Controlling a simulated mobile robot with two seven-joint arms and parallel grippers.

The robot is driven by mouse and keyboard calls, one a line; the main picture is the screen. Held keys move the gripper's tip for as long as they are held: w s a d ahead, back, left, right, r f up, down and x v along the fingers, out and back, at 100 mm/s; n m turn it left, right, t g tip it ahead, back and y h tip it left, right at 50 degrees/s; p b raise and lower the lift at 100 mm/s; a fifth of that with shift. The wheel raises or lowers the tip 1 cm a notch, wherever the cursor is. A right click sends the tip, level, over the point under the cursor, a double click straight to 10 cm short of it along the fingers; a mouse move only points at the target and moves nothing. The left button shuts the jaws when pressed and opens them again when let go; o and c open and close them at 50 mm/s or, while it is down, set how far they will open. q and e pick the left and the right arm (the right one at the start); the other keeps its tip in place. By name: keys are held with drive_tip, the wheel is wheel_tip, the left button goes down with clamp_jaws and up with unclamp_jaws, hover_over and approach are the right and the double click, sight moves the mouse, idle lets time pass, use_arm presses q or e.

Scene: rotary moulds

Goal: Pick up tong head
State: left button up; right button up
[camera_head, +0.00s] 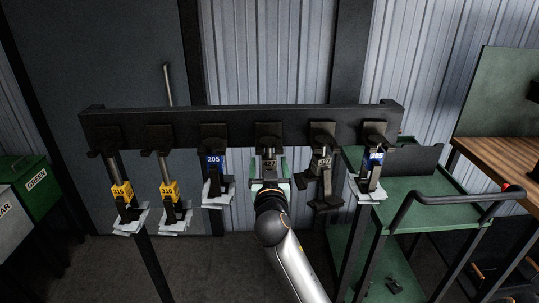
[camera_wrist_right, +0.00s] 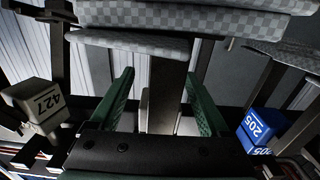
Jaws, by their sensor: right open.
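A tong head (camera_head: 269,153) hangs from the dark rack, fourth from the left, mostly hidden behind my right gripper. My right gripper (camera_head: 269,164) is open, its green fingers on either side of this tong head. In the right wrist view, the open fingers (camera_wrist_right: 161,85) stand left and right of its dark stem (camera_wrist_right: 168,75), with gaps on both sides. Its checkered grey pads (camera_wrist_right: 130,42) lie across the top of that view. Whether the fingers touch it cannot be told. My left gripper is not in view.
On the rack (camera_head: 240,116), a blue 205 tong head (camera_head: 214,163) hangs to the left and a grey 427 one (camera_head: 322,165) to the right. Two yellow-labelled ones (camera_head: 168,191) hang further left, another blue one (camera_head: 375,160) at the right end. A green cart (camera_head: 430,203) stands right.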

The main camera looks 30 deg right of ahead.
drive_tip(key=shift+w, duration=0.15)
drive_tip(key=shift+c, duration=0.3)
clamp_jaws()
idle(0.3)
idle(0.7)
drive_tip(key=shift+r, duration=0.15)
